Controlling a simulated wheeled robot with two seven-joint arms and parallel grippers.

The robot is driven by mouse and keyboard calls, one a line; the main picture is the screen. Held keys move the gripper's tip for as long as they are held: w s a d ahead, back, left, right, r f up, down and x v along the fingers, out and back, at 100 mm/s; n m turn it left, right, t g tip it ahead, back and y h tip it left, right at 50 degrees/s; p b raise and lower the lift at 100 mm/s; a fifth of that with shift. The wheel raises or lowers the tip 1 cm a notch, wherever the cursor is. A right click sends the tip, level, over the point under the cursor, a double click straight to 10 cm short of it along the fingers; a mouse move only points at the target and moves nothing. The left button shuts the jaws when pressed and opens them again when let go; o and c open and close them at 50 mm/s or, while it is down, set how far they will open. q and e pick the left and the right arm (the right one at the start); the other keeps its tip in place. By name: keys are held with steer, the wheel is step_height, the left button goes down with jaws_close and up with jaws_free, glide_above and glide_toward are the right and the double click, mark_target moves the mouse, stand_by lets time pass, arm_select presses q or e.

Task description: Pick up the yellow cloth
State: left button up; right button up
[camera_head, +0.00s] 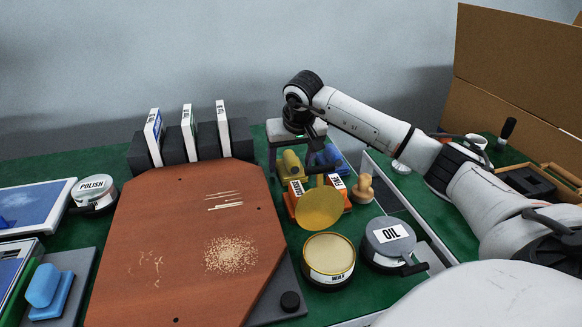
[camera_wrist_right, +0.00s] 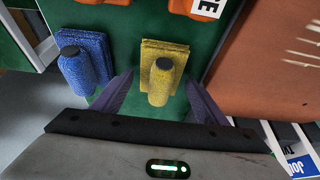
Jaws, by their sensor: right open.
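The yellow cloth (camera_head: 292,166) is a folded pad with a dark-topped yellow roll on it, lying on the green table near the back. It also shows in the right wrist view (camera_wrist_right: 178,55), upper middle. My right gripper (camera_head: 309,146) is open and above it, pointing down. In the wrist view its two fingers (camera_wrist_right: 160,88) appear on either side of the yellow roll, with nothing held. How far the fingertips are above the cloth is hard to tell. My left gripper is not in view.
A similar blue cloth (camera_head: 332,157) lies just right of the yellow one. Orange labelled blocks (camera_head: 335,186), a wooden knob (camera_head: 363,188), the wax tin (camera_head: 328,272) and the oil tin (camera_head: 388,262) stand nearer. A brown board (camera_head: 150,230) lies to the left.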

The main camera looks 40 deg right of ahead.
mark_target(291, 155)
steer(key=c, duration=1.1)
step_height(291, 155, up, 10)
steer(key=shift+r+p, duration=0.1)
steer(key=shift+p, duration=0.55)
steer(key=shift+c, duration=0.2)
steer(key=shift+o, duration=1.1)
steer(key=shift+c, duration=0.5)
